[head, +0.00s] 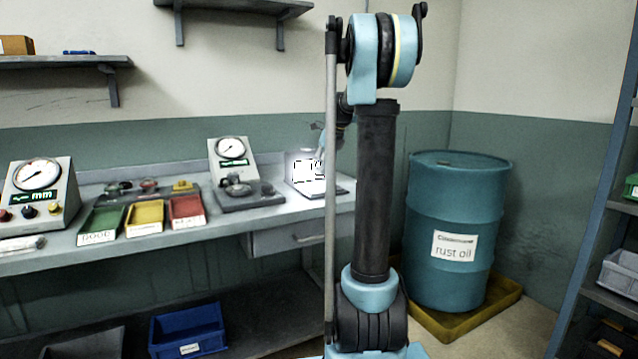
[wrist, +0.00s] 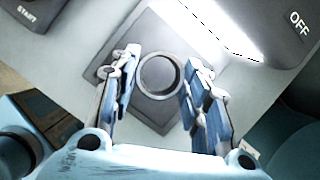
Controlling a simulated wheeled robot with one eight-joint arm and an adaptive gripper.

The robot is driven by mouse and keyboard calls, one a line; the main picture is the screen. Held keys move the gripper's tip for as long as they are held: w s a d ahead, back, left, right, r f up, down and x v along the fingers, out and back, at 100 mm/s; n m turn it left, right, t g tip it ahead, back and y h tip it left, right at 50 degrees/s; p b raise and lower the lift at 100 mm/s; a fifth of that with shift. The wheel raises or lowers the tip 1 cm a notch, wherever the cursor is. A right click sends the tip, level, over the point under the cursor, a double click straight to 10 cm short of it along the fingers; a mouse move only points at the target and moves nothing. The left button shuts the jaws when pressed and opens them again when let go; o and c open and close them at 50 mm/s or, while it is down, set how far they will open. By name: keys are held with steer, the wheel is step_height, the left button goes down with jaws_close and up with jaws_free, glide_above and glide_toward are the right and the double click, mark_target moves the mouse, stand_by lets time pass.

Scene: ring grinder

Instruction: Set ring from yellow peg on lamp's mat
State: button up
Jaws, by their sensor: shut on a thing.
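A grey metal ring (wrist: 160,97) sits between the two fingers of my gripper (wrist: 161,70) in the wrist view, and the fingers are shut on it. The dark square mat (wrist: 150,27) lies under the ring, which appears near its middle. I cannot tell whether the ring touches the mat. The lit lamp (wrist: 283,30), marked OFF, stands beyond the mat; the head view also shows the lamp (head: 303,166) at the bench's right end. There, my arm partly covers the gripper and mat. A small yellow piece (head: 183,186) on the dark peg board may be the yellow peg.
Green, yellow and red trays (head: 145,217) line the bench front. A gauge on a grey stand (head: 233,150) is left of the lamp. A second gauge box (head: 40,190) is at far left. A blue rust oil drum (head: 457,215) stands right of the bench.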

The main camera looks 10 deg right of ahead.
mark_target(318, 187)
steer(key=shift+f, duration=2.35)
steer(key=o, duration=1.1)
steer(key=shift+f, duration=0.1)
steer(key=v, duration=1.2)
steer(key=shift+s, duration=0.15)
